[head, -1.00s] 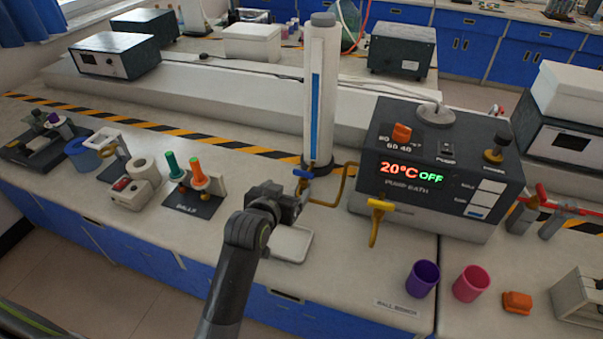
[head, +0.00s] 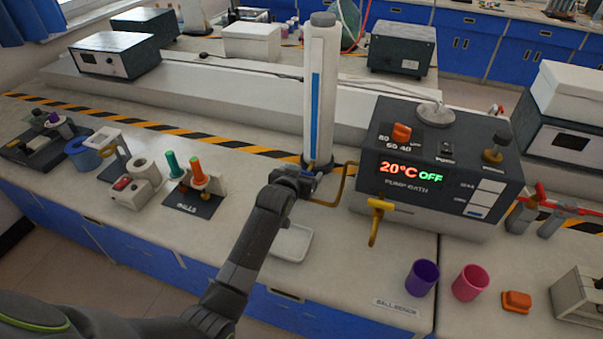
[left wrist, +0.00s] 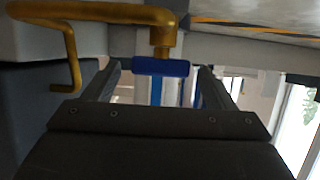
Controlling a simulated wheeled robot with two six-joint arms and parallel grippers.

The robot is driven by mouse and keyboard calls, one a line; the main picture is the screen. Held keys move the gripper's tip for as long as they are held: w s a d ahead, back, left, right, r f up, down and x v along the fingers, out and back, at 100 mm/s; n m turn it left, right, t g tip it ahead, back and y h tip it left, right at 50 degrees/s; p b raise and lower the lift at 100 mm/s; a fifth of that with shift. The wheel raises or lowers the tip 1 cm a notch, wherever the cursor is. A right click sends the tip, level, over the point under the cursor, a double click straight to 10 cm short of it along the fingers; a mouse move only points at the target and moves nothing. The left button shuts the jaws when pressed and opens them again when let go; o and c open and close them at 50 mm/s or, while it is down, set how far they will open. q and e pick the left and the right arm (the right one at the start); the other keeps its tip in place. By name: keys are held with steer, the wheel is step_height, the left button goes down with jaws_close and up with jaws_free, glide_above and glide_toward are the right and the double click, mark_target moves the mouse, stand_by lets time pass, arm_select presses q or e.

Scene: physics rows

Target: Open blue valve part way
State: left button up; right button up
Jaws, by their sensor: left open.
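The blue valve handle (left wrist: 162,67) shows in the left wrist view, just past and between the two fingertips, below the end of a brass pipe (left wrist: 100,13). In the head view it is mostly hidden by my left gripper (head: 305,174), at the foot of the tall white column (head: 321,90). My left gripper (left wrist: 160,75) is open, with one finger on each side of the handle. I cannot tell whether the fingers touch it. My right gripper is not in view.
The pump bath (head: 440,165) reading 20°C OFF stands to the right, with a yellow tap (head: 378,215) in front. A white tray (head: 291,243) lies below my left gripper. Purple (head: 422,278) and pink (head: 470,282) cups stand front right.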

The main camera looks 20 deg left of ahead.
arm_select(q)
steer(key=shift+w+f, duration=0.1)
steer(key=shift+w, duration=0.05)
steer(key=c, duration=1)
